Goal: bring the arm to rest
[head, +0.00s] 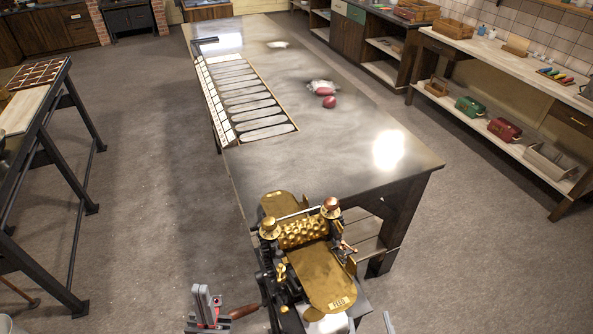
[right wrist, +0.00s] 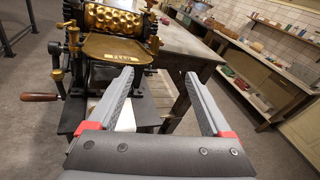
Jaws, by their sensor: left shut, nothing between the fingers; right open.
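My left gripper (head: 203,292) is shut and empty at the lower edge of the head view, left of the brass drop roller (head: 327,278) and close to the wooden grip of its crank (head: 243,311). My right gripper (right wrist: 160,76) is open in the right wrist view, with nothing between its fingers. It is in front of the roller's stand, and the drop roller (right wrist: 112,47) is beyond it to the left. In the head view only a fingertip of the right gripper (head: 388,322) shows at the bottom edge.
A long metal-topped table (head: 350,150) stands behind the roller, with a slatted tray (head: 290,128) and red lumps (head: 329,101) on it. A dark-framed rack (head: 75,130) is at left, and a shelved bench (head: 510,65) at right. Floor on both sides is clear.

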